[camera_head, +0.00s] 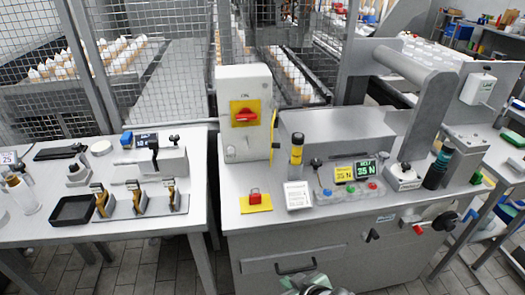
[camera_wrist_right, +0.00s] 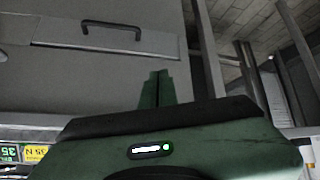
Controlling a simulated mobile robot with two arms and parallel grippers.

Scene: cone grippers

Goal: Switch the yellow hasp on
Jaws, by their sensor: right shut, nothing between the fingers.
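A grey-white switch box (camera_head: 229,80) stands at the left of the workbench, with a red rotary handle (camera_head: 245,116) on a yellow plate (camera_head: 257,106). A narrow yellow strip (camera_head: 274,128), which looks like the hasp, stands upright along the box's right edge; I cannot tell how it is fixed. My green right gripper (camera_head: 305,284) is low at the bottom edge, in front of the bench and well below the hasp. Its fingers (camera_wrist_right: 156,88) are together and empty in the wrist view.
The bench front has a drawer with a dark handle (camera_head: 296,266), also in the wrist view (camera_wrist_right: 125,27). A side table (camera_head: 130,229) stands left, across a gap.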

